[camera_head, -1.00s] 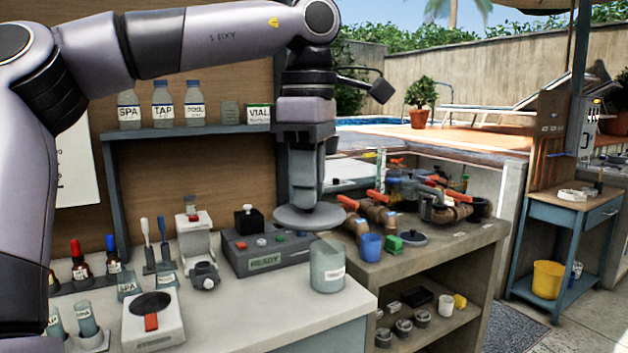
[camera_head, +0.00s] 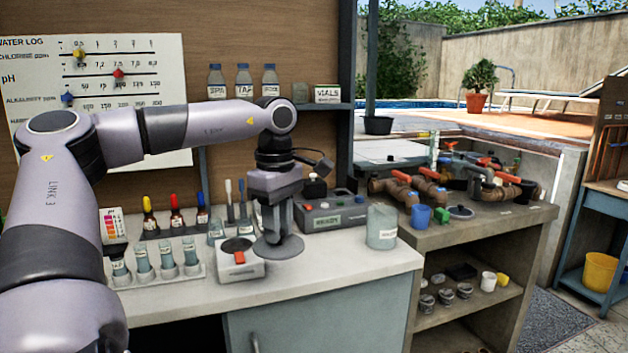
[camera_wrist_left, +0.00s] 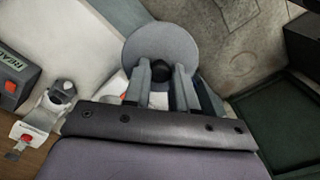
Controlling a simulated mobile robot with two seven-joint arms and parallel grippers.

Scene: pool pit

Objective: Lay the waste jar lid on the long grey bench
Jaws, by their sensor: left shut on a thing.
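The waste jar lid is a flat grey disc (camera_head: 280,248) with a dark knob, which shows in the left wrist view (camera_wrist_left: 160,42). My left gripper (camera_head: 279,232) points down and is shut on the knob, between its fingers in the wrist view (camera_wrist_left: 160,78). My right gripper is not in view.
A grey READY box (camera_head: 330,215) stands behind the lid, and a rack of vials (camera_head: 165,265) to the left. Bare bench top lies in front of the lid and jar. A lower concrete bench (camera_head: 470,228) with pipes and valves adjoins on the right.

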